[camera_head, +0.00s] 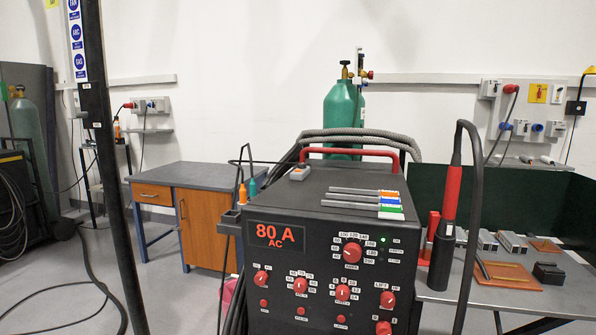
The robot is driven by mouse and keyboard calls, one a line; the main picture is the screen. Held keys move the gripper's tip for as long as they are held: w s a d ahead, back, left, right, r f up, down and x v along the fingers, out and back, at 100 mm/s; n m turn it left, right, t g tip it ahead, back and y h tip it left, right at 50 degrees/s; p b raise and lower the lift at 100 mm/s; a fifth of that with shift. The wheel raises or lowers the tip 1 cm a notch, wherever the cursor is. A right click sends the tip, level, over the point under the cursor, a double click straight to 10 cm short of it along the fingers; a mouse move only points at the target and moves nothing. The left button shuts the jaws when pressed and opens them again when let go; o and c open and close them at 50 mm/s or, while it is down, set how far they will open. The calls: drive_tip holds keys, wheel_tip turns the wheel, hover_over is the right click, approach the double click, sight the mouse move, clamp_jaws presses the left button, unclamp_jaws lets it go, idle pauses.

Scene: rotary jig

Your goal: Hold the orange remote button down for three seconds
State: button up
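A small grey remote (299,174) lies on the black top of the welding machine, near its back left corner. A small orange spot on it, which looks like its button (297,167), faces up; it is too small to tell whether it is pressed. The welding machine (330,255) stands close in front of me, its front panel reading 80 A AC above several red knobs. My gripper is not in view, and nothing touches the remote.
A red handle (350,152) and grey hoses (365,136) rise behind the remote. Several coloured-tipped rods (360,199) lie to its right. A torch (451,200) stands upright right of the machine, beside a metal table (550,298). A dark post (108,170) stands at left.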

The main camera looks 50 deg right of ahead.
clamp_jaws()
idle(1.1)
